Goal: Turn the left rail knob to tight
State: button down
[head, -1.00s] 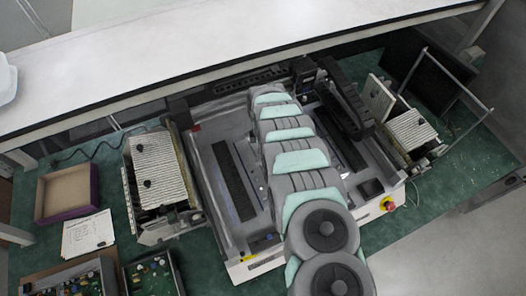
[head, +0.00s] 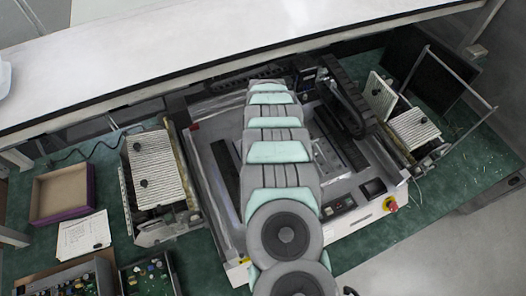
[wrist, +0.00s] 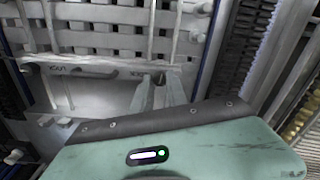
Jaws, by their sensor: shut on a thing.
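My gripper (wrist: 157,82) shows in the wrist view with its two pale fingers close together at the machine's inner rail. A small dark knob (wrist: 158,78) sits between the fingertips, mostly hidden by them, and the gripper is shut on it. Lettering is printed on the pale rail plate (wrist: 95,72) beside it, upside down in this view. A second, dark round knob-like part (wrist: 29,69) shows at the left of that plate. How far the held knob is turned cannot be told. In the head view my arm covers the gripper and the knob.
The machine (head: 215,165) stands on a green bench. A ribbed feeder unit (head: 155,170) stands at its left, another (head: 413,128) at its right. A red stop button (head: 390,204) is on its front right corner. A white shelf (head: 200,50) runs behind.

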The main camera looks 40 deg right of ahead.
jog(key=shift+m, duration=2)
jog(key=c, duration=1.3)
grip_release()
jog(key=shift+r+b, duration=0.1)
jog(key=shift+b, duration=0.2)
notch_tip(320, 180, up, 11)
jog(key=shift+d+f, duration=0.15)
jog(key=shift+f, duration=0.05)
jog(key=shift+s, duration=0.15)
